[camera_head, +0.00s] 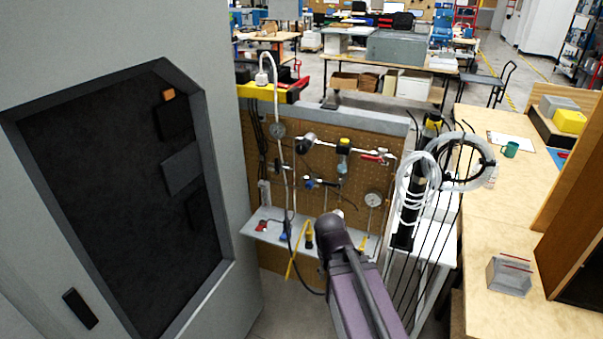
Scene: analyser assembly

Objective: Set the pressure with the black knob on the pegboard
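The pegboard (262,165) stands upright beyond my arm, with metal pipes, valves and gauges on it. A round dark fitting (306,144) sits on its upper pipe; I cannot tell for sure whether this is the black knob. One round gauge (277,130) is at the upper left of the board, another (373,198) at the lower right. A red-handled valve (374,157) is on the right of the upper pipe. My purple and dark arm reaches up from the bottom centre, in front of the board's lower part. My gripper cannot be made out.
A narrow grey shelf (270,227) with small tools runs below the board. A large grey cabinet (222,90) fills the left. A rack with white coiled tubing (411,185) and black rods stands right of the board. A wooden bench (490,215) lies further right.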

